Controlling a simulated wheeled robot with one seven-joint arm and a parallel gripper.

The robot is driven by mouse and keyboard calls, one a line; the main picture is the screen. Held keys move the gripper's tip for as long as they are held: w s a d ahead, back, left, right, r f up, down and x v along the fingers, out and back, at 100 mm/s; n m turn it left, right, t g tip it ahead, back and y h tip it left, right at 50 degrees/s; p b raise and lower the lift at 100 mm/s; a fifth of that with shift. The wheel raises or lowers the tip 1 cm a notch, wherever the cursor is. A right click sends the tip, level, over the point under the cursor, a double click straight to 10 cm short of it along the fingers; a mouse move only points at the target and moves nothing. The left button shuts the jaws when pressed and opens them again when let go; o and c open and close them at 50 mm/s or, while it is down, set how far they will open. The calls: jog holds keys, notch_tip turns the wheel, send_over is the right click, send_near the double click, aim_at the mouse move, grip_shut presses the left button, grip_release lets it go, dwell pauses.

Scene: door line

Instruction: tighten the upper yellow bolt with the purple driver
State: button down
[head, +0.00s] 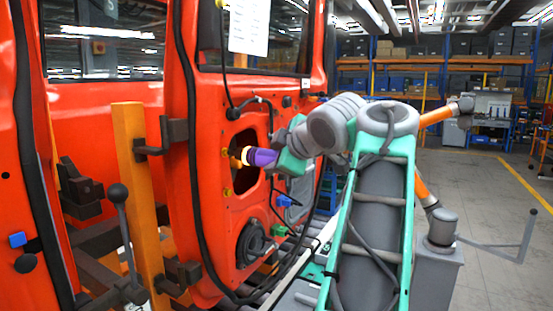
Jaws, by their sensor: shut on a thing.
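The purple driver (263,157) is held roughly level, its yellow collar and orange nose pointing left at the orange-red door panel (205,215). My gripper (278,160) is shut on the driver's right end; its fingers are partly hidden behind the driver and the wrist. The upper yellow bolt (224,152) shows at the left edge of the dark door opening. The driver's nose is just right of and slightly below this bolt; I cannot tell whether they touch. A lower yellow bolt (227,191) sits below, clear of the driver.
An orange post (134,190) with dark clamps and a black-knobbed lever (118,193) stand left of the door. A black cable runs down the panel. A round speaker (251,243) sits low in it. Open floor (505,205) lies to the right, before shelves.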

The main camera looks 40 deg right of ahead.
jog(key=shift+w+a+r, duration=0.2)
jog(key=shift+w+a, duration=0.05)
jog(key=shift+w, duration=0.15)
dwell(1.0)
jog(key=s+d+p, duration=0.1)
jog(key=s+d, duration=0.1)
jog(key=s, duration=0.4)
jog(key=shift+s+d+f+p, duration=0.15)
jog(key=shift+s+d+p, duration=0.1)
jog(key=shift+p, duration=0.1)
dwell(1.2)
